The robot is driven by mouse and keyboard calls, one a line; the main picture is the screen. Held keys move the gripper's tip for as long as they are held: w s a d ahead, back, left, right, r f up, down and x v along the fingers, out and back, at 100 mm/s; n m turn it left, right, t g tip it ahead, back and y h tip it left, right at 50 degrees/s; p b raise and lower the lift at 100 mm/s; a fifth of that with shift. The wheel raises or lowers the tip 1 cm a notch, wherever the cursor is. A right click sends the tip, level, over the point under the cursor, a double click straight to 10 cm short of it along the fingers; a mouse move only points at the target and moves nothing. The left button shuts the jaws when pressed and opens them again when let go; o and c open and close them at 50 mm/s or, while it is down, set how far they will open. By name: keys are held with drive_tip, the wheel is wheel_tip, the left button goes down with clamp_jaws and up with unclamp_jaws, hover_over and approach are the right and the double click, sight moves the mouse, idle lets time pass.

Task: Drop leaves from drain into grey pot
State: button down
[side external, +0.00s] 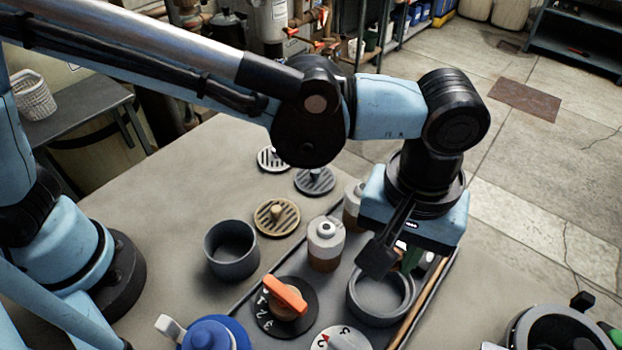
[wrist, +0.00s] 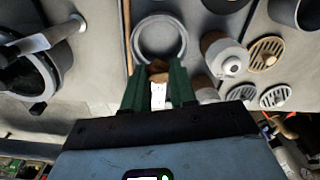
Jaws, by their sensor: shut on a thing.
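The drain is a round grey ring-shaped basin (side external: 380,308) in the front tray. It also shows ahead of my fingers in the wrist view (wrist: 134,40). My gripper (side external: 412,262) points down at the drain's back right side; its green fingers (wrist: 158,72) are shut on a small brown bit of leaves (wrist: 158,66). A white piece shows between the fingers, too unclear to name. In the side view the leaves are hidden behind my wrist. The grey pot (side external: 232,263) stands upright on the table, left of the tray; its inside looks dark.
A white-and-brown jar (side external: 325,245) stands between pot and drain, with another jar (side external: 352,205) behind it. A black dial with an orange handle (side external: 286,308) is at the front. Slotted covers (side external: 277,217) lie behind the pot. The table left of the pot is clear.

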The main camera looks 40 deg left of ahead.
drive_tip(key=shift+r, duration=0.25)
drive_tip(key=shift+a+r, duration=0.1)
drive_tip(key=shift+a, duration=0.1)
drive_tip(key=s+a+r, duration=0.2)
drive_tip(key=s+a, duration=0.1)
drive_tip(key=a, duration=0.8)
drive_tip(key=s+a+f, duration=0.6)
drive_tip(key=a, duration=0.3)
drive_tip(key=shift+a, duration=0.35)
drive_tip(key=shift+f, duration=0.4)
idle(1.6)
drive_tip(key=c, duration=0.8)
unclamp_jaws()
